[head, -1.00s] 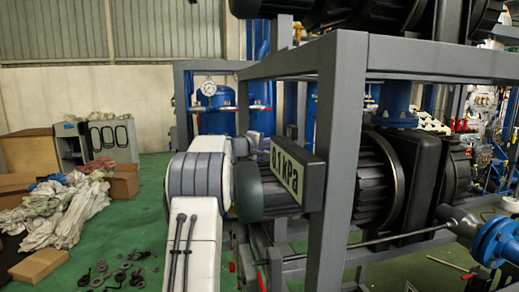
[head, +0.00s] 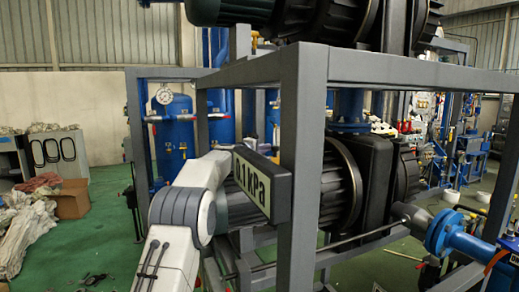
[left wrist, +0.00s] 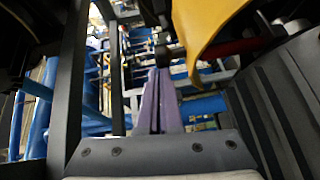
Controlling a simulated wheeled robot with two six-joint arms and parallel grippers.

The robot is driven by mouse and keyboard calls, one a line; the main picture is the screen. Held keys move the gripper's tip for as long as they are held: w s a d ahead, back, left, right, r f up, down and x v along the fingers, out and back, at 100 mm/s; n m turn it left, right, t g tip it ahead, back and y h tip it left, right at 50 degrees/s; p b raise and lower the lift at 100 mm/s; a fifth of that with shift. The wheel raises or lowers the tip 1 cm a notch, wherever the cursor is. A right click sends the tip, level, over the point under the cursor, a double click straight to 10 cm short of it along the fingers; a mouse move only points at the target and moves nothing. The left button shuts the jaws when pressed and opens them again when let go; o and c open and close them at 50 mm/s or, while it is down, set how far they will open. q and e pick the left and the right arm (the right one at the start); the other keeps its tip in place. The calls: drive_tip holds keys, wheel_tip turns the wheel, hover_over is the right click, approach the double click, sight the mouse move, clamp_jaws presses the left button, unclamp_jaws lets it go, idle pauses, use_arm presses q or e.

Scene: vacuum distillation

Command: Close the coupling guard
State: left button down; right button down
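A yellow curved part, which looks like the coupling guard (left wrist: 207,28), hangs in the upper right of the left wrist view. I cannot make it out in the head view, and its upper end is cut off. My left gripper (left wrist: 159,74) shows in the left wrist view as two purple fingers close together. They look shut, with nothing visible between them. Their tips are left of and below the yellow part in the picture; I cannot tell whether they touch it. In the head view, my left arm reaches behind the display, which hides the gripper. My right gripper is in neither view.
A grey steel frame (head: 299,165) surrounds a dark ribbed machine (head: 338,190). A 0.1 kPa display (head: 252,186) sits at the frame's near side. A blue flanged pipe (head: 455,238) stands at right. Green floor is open between.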

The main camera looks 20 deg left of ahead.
use_arm(q)
drive_tip(key=shift+d+f, duration=0.15)
drive_tip(key=shift+d, duration=0.25)
